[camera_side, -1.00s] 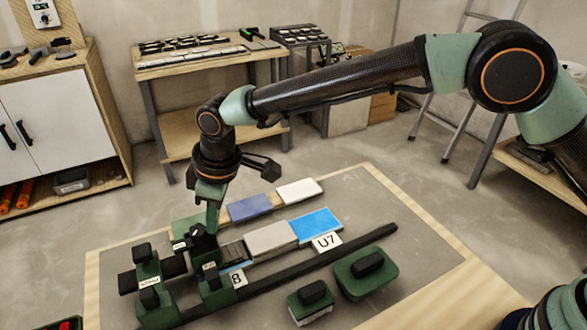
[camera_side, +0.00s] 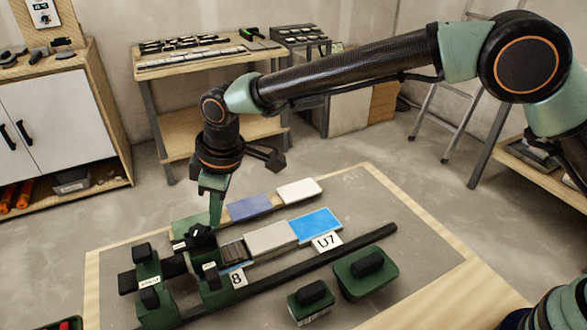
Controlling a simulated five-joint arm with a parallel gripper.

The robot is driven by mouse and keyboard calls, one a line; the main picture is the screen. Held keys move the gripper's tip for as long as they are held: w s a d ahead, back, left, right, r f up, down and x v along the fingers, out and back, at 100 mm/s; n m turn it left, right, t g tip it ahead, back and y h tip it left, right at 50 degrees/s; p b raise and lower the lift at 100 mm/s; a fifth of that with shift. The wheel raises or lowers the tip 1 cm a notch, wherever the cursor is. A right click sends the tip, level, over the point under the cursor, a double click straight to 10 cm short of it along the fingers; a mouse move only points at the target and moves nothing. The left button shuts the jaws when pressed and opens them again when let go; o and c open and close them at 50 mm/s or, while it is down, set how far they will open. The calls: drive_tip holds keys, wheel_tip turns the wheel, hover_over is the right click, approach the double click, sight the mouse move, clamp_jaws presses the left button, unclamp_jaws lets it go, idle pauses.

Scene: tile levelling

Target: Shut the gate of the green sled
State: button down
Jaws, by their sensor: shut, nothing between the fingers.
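The green sled (camera_side: 150,288) stands at the left end of the dark rail, with black knobs on its green blocks and small white labels. A second green block (camera_side: 214,290) with a black top sits beside it to the right. A black part (camera_side: 201,237) rises behind that block, and I cannot tell whether it is the gate. My gripper (camera_side: 215,222) points down just above and behind the black part. Its fingers are shut and empty. I cannot tell whether the fingertips touch the black part.
Tiles lie in rows behind the rail (camera_side: 320,262): a bright blue one (camera_side: 316,225), a grey one (camera_side: 270,239), a slate blue one (camera_side: 250,207) and a white one (camera_side: 299,191). Two green blocks with black handles (camera_side: 366,275) stand in front. The board's right side is clear.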

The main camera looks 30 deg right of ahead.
drive_tip(key=shift+r, duration=2.25)
drive_tip(key=shift+s+a+f, duration=0.2)
drive_tip(key=shift+s+f, duration=0.15)
drive_tip(key=shift+f, duration=0.65)
drive_tip(key=shift+s+a+f, duration=0.2)
drive_tip(key=shift+s+f, duration=0.1)
drive_tip(key=shift+f, duration=0.75)
drive_tip(key=shift+s+a+f, duration=0.2)
drive_tip(key=shift+s+f, duration=0.15)
drive_tip(key=shift+f, duration=0.65)
drive_tip(key=shift+w+a, duration=0.2)
drive_tip(key=shift+w, duration=0.05)
drive_tip(key=shift+w+d, duration=0.25)
drive_tip(key=shift+w, duration=0.1)
wheel_tip(320, 180, up, 6)
drive_tip(key=shift+s+d, duration=0.2)
drive_tip(key=shift+d, duration=0.15)
